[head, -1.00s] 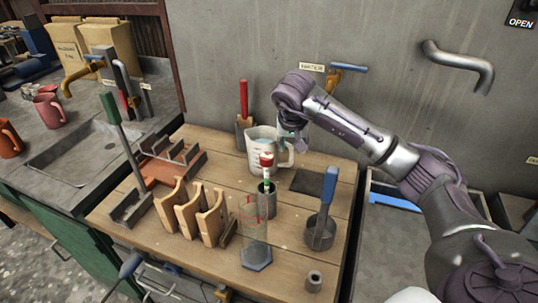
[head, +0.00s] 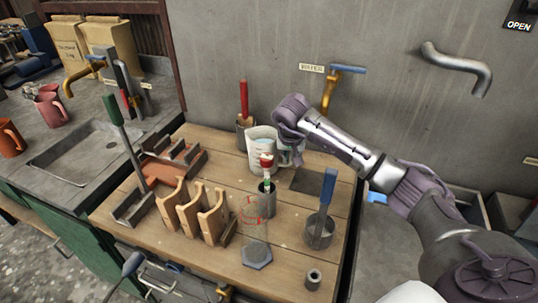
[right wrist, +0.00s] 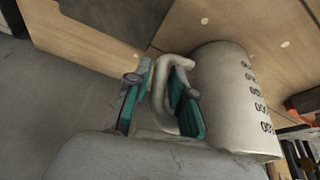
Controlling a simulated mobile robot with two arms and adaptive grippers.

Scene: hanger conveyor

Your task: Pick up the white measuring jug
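The white measuring jug (head: 262,140) stands at the back of the wooden workbench, with pale blue contents showing at its mouth. In the right wrist view its body (right wrist: 228,92) has black graduation marks, and its handle (right wrist: 158,112) faces my gripper. My right gripper (right wrist: 163,100) is open around the handle, one teal-padded finger outside the loop and the other between handle and body. I cannot tell whether the pads touch it. In the head view this gripper (head: 293,150) is partly hidden behind its own arm.
A red-capped item in a grey holder (head: 267,200) stands just in front of the jug. A red-handled tool in a pot (head: 244,125) is behind it. Wooden racks (head: 190,215), a clear cylinder (head: 256,240) and a blue-handled ladle (head: 322,220) stand nearby. A tap (head: 328,95) is on the wall.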

